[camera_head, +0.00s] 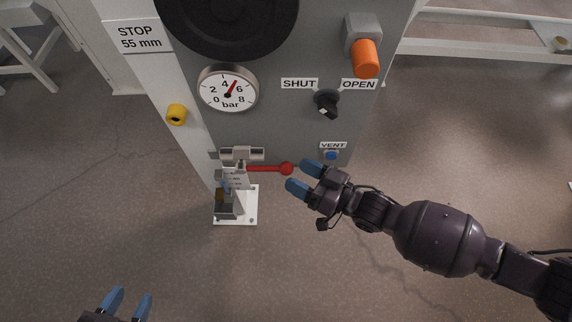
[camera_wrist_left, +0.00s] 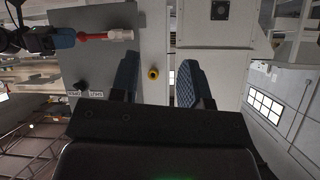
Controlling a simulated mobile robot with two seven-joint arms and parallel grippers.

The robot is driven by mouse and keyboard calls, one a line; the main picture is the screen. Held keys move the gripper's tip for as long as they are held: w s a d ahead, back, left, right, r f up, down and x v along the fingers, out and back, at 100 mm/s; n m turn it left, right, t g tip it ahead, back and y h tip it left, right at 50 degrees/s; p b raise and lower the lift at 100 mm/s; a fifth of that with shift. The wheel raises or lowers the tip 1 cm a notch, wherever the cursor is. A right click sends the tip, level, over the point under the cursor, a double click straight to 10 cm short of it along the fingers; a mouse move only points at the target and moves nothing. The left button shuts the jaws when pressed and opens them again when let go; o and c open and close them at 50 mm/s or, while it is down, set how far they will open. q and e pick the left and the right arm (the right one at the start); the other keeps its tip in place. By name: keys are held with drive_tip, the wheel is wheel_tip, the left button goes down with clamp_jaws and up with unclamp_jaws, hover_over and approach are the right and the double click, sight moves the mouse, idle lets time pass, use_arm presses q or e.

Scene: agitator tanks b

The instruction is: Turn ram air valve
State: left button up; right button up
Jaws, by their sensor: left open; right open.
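A red lever (camera_head: 262,169) with a red ball end (camera_head: 287,168) reaches right from a silver valve body (camera_head: 242,154) low on the grey panel. The red lever also shows in the left wrist view (camera_wrist_left: 92,36). A black knob (camera_head: 327,103) sits under the SHUT and OPEN labels; no label names the ram air valve. My right gripper (camera_head: 298,175) is open, its blue fingertips close to the ball; I cannot tell whether they touch it. My left gripper (camera_head: 132,294) is open and empty at the bottom left, well apart from the lever.
The panel (camera_head: 280,125) also carries a pressure gauge (camera_head: 228,88), an orange knob (camera_head: 365,58), a blue VENT button (camera_head: 331,155) and a black wheel (camera_head: 228,22). A yellow knob (camera_head: 177,114) is on its left side. A white plate (camera_head: 250,205) lies below. The floor around is clear.

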sight(286, 167)
drive_tip(key=x, duration=0.3)
drive_tip(key=shift+a+f+b, duration=0.1)
drive_tip(key=shift+a+b, duration=0.05)
drive_tip(key=shift+b, duration=0.15)
drive_tip(key=shift+w+a, duration=0.25)
drive_tip(key=shift+a, duration=0.1)
clamp_jaws()
drive_tip(key=shift+r, duration=0.25)
